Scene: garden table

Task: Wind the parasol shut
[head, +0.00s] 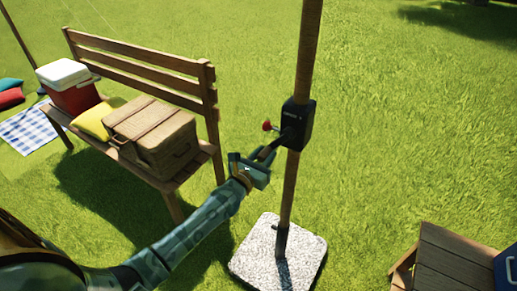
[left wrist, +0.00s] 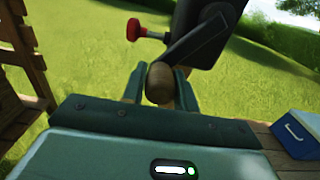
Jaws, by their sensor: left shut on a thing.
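The parasol's wooden pole (head: 308,50) stands upright in a speckled stone base (head: 262,262). A black winder box (head: 298,124) is fixed around the pole, with a red knob (head: 267,125) on its left side. In the left wrist view the box (left wrist: 215,25) is at the top and the red knob (left wrist: 134,30) is left of it. A dark crank arm (left wrist: 197,45) runs from the box to a wooden crank handle (left wrist: 160,84). My left gripper (head: 262,160) is shut on this handle, its fingers on either side. The parasol's canopy is out of view. My right gripper is not in view.
A wooden bench (head: 150,55) on the left bears a red and white cooler (head: 68,88), a yellow cushion (head: 95,120) and a wicker hamper (head: 155,135). A wooden table (head: 445,255) with a blue box (head: 507,268) is at the lower right. Open grass lies behind the pole.

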